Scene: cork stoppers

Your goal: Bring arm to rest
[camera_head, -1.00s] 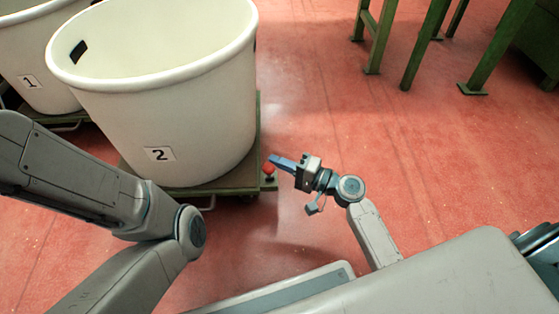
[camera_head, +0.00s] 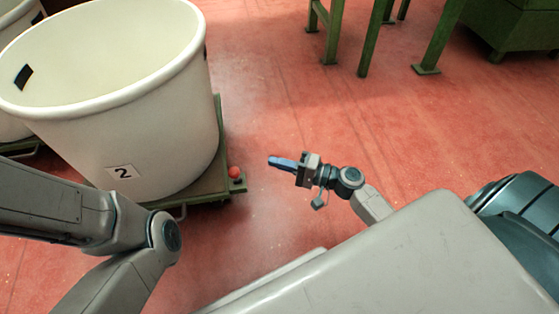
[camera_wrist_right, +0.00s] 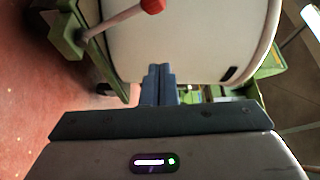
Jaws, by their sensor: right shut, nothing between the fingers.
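My right gripper (camera_head: 281,163) is out over the red floor in the head view, to the right of the bin marked 2. Its blue fingers are together and empty, and they point left. It also shows in the right wrist view (camera_wrist_right: 158,84), with its fingers closed in front of a white bin. My left arm comes in from the left in the head view, bent at a joint. Its gripper is out of the picture.
The knob also shows in the wrist view (camera_wrist_right: 152,6). Green legs (camera_head: 375,40) stand at the back. Red floor (camera_head: 300,100) between is clear.

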